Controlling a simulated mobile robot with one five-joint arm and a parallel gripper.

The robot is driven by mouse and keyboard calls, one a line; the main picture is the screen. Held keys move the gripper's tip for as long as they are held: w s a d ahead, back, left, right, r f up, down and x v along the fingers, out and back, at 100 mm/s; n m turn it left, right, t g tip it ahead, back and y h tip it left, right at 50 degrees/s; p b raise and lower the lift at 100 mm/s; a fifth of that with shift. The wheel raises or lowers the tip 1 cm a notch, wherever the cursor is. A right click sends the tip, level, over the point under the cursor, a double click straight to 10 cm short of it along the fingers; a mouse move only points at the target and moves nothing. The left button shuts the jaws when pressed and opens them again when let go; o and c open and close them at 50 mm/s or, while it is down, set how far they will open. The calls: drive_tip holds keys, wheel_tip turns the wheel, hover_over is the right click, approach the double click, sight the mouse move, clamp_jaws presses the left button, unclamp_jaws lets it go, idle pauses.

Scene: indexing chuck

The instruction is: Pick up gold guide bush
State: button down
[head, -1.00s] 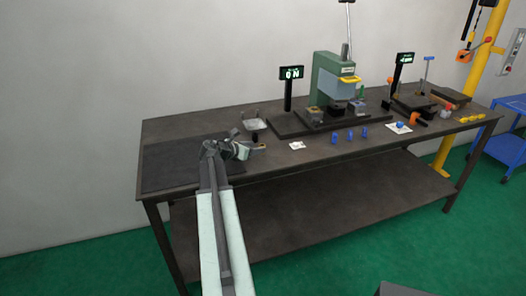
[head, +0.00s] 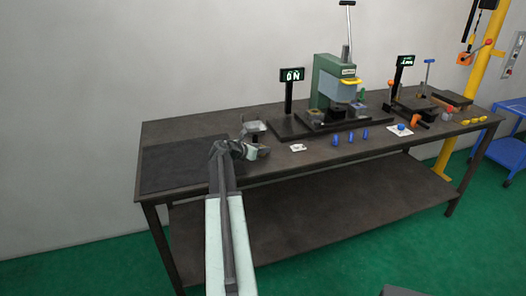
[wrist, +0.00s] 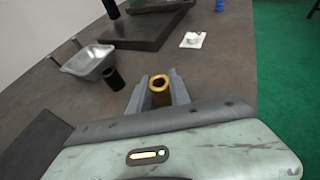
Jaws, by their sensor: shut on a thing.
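The gold guide bush (wrist: 160,88) is a short hollow gold cylinder, seen in the wrist view with its open end facing the camera. It stands between the two grey fingers of my gripper (wrist: 158,92), which are shut on it from both sides. In the head view my gripper (head: 262,152) is over the front left part of the bench, and the bush cannot be made out there. Whether the bush touches the bench top is not clear.
A metal scoop-like tray (wrist: 88,60) and a dark cylinder (wrist: 113,79) are left of the bush. A black base plate (wrist: 150,25) lies beyond. A white card (wrist: 193,40) is to the right. The green press (head: 335,85) and several blue pins (head: 350,137) are further right. A dark mat (head: 185,164) lies left.

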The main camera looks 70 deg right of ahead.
drive_tip(key=shift+r+p, duration=0.6)
drive_tip(key=shift+r, duration=0.05)
wheel_tip(320, 180, up, 3)
drive_tip(key=p, duration=0.3)
drive_tip(key=shift+w+a, duration=0.1)
drive_tip(key=shift+a, duration=0.05)
drive_tip(key=w+a, duration=0.2)
drive_tip(key=a, duration=0.2)
drive_tip(key=w+a, duration=0.2)
drive_tip(key=a, duration=0.3)
drive_tip(key=w+a, duration=0.2)
drive_tip(key=a, duration=0.3)
drive_tip(key=shift+r+p, duration=0.35)
drive_tip(key=shift+p, duration=0.05)
drive_tip(key=shift+w+a, duration=0.15)
drive_tip(key=shift+a, duration=0.05)
